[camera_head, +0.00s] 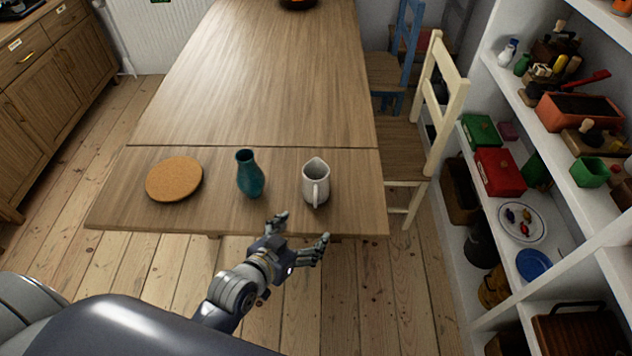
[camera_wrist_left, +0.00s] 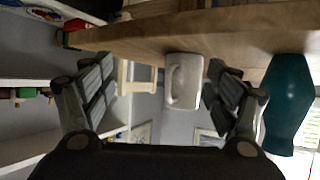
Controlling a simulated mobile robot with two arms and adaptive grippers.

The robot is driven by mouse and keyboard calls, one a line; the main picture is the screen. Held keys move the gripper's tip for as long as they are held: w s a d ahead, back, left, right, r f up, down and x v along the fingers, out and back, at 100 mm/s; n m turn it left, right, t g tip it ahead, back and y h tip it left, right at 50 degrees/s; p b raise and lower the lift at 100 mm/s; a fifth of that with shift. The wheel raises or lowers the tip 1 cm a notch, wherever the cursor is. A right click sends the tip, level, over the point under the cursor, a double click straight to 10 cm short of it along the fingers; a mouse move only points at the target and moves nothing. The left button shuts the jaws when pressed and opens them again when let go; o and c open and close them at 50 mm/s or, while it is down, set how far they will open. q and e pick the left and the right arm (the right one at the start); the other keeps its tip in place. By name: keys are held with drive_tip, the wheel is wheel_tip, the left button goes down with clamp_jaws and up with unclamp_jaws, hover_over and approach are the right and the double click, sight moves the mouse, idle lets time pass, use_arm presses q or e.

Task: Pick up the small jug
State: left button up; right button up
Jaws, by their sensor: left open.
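The small white jug (camera_head: 315,183) stands upright on the wooden table (camera_head: 255,211) near its front edge, its handle facing me. My left gripper (camera_head: 303,228) is open and empty at the table's front edge, just in front of the jug and apart from it. In the left wrist view, which looks upside down, the jug (camera_wrist_left: 184,82) with its handle shows between the two open fingers (camera_wrist_left: 160,92), farther off than they are. My right gripper is not in view.
A teal vase (camera_head: 250,174) stands left of the jug and shows close beside a finger in the left wrist view (camera_wrist_left: 287,104). A round cork mat (camera_head: 174,179) lies farther left. A cream chair (camera_head: 437,110) stands at the table's right side, near shelves.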

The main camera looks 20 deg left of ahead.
sight(316, 170)
use_arm(q)
drive_tip(key=w+r+t, duration=0.1)
drive_tip(key=w+a+r+t, duration=0.1)
drive_tip(key=w+t, duration=0.1)
drive_tip(key=w+r+n+t, duration=0.1)
drive_tip(key=shift+w+a+r+t+y, duration=0.2)
drive_tip(key=shift+a+t+y, duration=0.1)
drive_tip(key=shift+a+t, duration=0.1)
drive_tip(key=shift+w+a+r+t+y, duration=0.3)
drive_tip(key=shift+r+t, duration=0.1)
drive_tip(key=shift+t, duration=0.2)
drive_tip(key=w, duration=0.4)
drive_tip(key=w+p, duration=0.1)
drive_tip(key=w, duration=0.1)
drive_tip(key=shift+w+d+r, duration=0.1)
drive_tip(key=shift+w+d, duration=0.05)
drive_tip(key=shift+d, duration=0.15)
drive_tip(key=w, duration=0.4)
drive_tip(key=shift+w+d, duration=0.15)
drive_tip(key=shift+d, duration=0.1)
drive_tip(key=c, duration=1.3)
